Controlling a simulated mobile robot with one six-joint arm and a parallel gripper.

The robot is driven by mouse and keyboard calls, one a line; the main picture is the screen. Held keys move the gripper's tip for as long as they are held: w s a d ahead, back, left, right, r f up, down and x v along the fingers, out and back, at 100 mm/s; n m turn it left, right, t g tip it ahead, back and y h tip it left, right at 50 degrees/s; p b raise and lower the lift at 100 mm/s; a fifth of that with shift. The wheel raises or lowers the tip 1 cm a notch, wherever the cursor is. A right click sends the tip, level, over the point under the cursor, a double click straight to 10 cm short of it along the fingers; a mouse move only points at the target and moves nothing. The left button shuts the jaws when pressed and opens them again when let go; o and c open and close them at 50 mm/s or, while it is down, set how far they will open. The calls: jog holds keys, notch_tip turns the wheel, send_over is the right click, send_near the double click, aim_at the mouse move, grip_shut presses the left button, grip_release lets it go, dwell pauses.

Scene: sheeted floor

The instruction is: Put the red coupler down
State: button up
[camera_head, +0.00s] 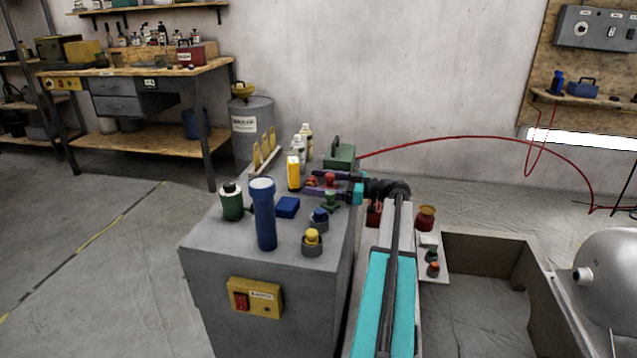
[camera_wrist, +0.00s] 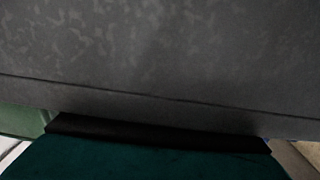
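My gripper (camera_head: 318,183) reaches in from the right over the far part of the grey cabinet top (camera_head: 209,232), in the head view. Another orange-red piece (camera_head: 311,182) shows near the fingertips. The wrist view shows a blurred grey surface and a dark edge, and no coupler.
Close by stand a blue knob (camera_head: 319,216), a yellow knob (camera_head: 312,238), a blue block (camera_head: 288,206), a tall blue cylinder (camera_head: 264,215), a yellow bottle (camera_head: 293,172) and a green box (camera_head: 340,157).

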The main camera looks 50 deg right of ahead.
jog(key=shift+w+d+f, duration=0.1)
jog(key=shift+d+f, duration=0.1)
jog(key=shift+f, duration=0.1)
jog(key=shift+r+p, duration=0.6)
jog(key=shift+p, duration=0.3)
jog(key=p+v, duration=0.1)
jog(key=v, duration=1.1)
jog(key=shift+a+r, duration=0.1)
